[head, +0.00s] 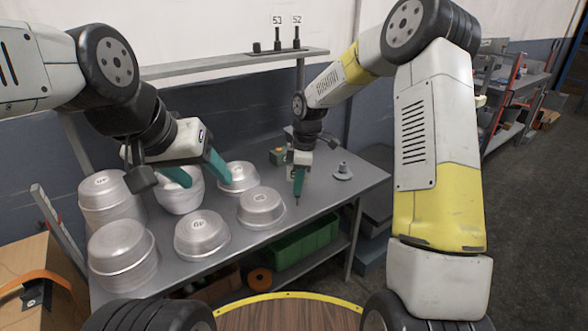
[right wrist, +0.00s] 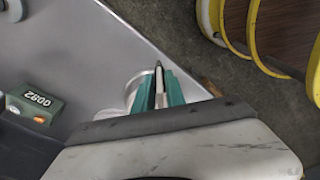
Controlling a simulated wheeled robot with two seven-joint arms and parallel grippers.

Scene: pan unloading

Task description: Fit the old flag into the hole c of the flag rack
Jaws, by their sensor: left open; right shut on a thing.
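My right gripper (head: 299,186) points down over the right part of the grey table and is shut on a thin object with a dark pointed tip. This tip (right wrist: 158,66) sticks out beyond the teal fingers in the right wrist view; whether it is the old flag cannot be told. Black holders (head: 256,47) stand on the wall shelf, seemingly the flag rack; two carry upright flags marked 53 (head: 277,21) and 52 (head: 297,19). Hole letters are not readable. My left gripper (head: 208,179) is open above the pans, its teal fingers apart.
Several metal pans (head: 124,255) cover the left and middle of the table (head: 330,197). A small green box (head: 277,156), labelled 0092 in the right wrist view (right wrist: 36,104), and a grey round part (head: 343,171) flank my right gripper. A green crate (head: 305,241) sits below.

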